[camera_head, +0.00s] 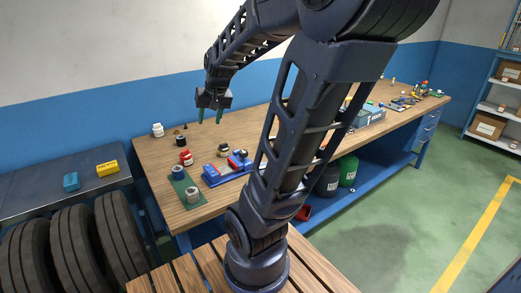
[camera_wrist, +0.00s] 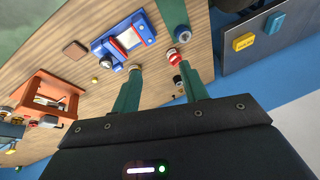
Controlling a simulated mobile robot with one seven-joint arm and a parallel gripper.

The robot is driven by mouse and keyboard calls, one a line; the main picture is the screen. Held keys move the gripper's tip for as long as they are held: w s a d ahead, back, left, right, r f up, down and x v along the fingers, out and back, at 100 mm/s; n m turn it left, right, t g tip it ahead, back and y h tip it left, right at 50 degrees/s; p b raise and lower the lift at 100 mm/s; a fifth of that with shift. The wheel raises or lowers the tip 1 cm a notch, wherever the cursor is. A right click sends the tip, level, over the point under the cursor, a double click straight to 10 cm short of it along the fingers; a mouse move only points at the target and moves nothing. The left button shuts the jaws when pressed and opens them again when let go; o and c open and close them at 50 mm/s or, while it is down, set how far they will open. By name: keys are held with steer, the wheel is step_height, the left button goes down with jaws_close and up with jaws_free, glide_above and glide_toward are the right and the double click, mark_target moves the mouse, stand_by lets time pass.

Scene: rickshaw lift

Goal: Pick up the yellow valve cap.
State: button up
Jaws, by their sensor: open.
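A small round yellow piece (camera_wrist: 95,80), which looks like the yellow valve cap, lies on the wooden bench top in the wrist view, left of my left finger. I cannot make it out in the head view, where my arm covers part of the bench. My gripper (camera_head: 210,118) hangs above the back of the bench with its green fingers pointing down. In the wrist view my gripper (camera_wrist: 160,67) is open, with its fingers well apart and nothing held between them. A dark and yellow item (camera_head: 223,150) shows on the bench; its yellow part shows near the left fingertip in the wrist view.
A blue vise-like device (camera_head: 226,168) and a red container (camera_head: 186,157) stand on the workbench (camera_head: 150,150). A green mat (camera_head: 182,184) lies at the front left. A white container (camera_head: 158,130) is at the back left. A brown box (camera_wrist: 48,97) is left in the wrist view.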

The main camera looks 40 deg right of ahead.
steer(key=w+d+f+m+h, duration=0.1)
steer(key=w+d+f+m, duration=0.2)
steer(key=w+d+f, duration=0.65)
steer(key=w+d+f+m+h, duration=0.2)
steer(key=w+d+f+m, duration=0.2)
steer(key=w+d+f, duration=0.55)
steer(key=shift+s+d+f+m+g+h, duration=0.1)
steer(key=shift+d+f+m+g+h, duration=0.2)
steer(key=shift+d+f, duration=1.6)
steer(key=shift+s+d+f+m+g+h, duration=0.1)
steer(key=shift+d+f+m+g+h, duration=0.2)
steer(key=shift+d+f, duration=1.6)
steer(key=shift+s+d+f+m+g+h, duration=0.15)
steer(key=shift+d+f+h, duration=0.3)
steer(key=shift+d, duration=2.8)
steer(key=shift+a+x, duration=0.2)
steer(key=shift+x, duration=1.15)
steer(key=shift+a+x, duration=0.2)
steer(key=shift+x, duration=1.2)
steer(key=shift+f, duration=0.1)
steer(key=c, duration=0.9)
